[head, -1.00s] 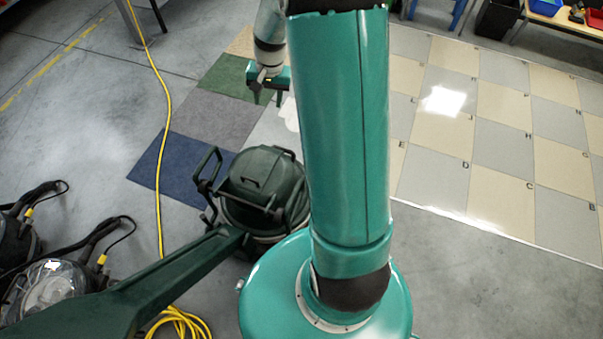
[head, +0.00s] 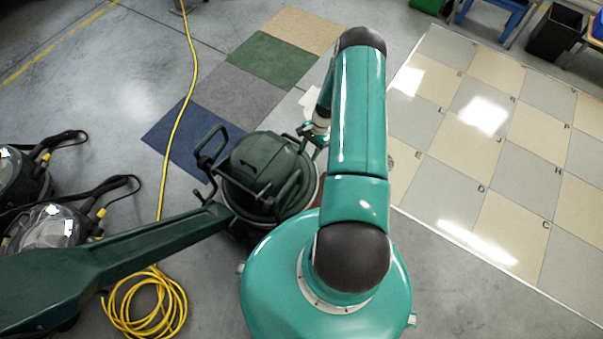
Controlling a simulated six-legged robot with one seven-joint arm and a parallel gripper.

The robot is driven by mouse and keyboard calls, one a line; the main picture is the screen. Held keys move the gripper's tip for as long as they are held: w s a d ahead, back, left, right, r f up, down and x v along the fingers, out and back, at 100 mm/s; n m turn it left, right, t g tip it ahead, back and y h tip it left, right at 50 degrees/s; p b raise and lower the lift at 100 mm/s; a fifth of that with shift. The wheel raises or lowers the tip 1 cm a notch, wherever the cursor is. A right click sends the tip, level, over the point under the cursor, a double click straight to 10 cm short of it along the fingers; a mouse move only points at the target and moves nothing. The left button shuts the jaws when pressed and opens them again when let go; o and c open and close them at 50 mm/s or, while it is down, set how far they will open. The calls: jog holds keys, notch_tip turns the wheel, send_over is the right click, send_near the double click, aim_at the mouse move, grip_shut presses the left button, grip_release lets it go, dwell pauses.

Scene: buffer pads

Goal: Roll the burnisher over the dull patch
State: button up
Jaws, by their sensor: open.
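My gripper (head: 311,137) is open, low beside the right edge of a dark green machine with black bars. My forearm hides part of it, and nothing shows held in its jaws. A small round grey object (head: 390,163) shows just right of my arm, at the near left edge of the lettered tile panel (head: 515,174). My arm covers part of the area around it. The panel has beige and grey squares with bright reflections. I cannot make out a dull patch on it.
The dark green machine (head: 262,170) stands close to my base. Black floor machines (head: 55,225) stand at the left. A yellow cable (head: 183,100) runs along the floor to a coil (head: 148,305). Carpet squares (head: 235,100) lie ahead. A black bin (head: 556,32) stands at the upper right.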

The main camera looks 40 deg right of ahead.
aim_at(300, 175)
jog(key=x, duration=1.4)
jog(key=shift+s+a, duration=0.1)
jog(key=shift+c, duration=0.2)
grip_shut()
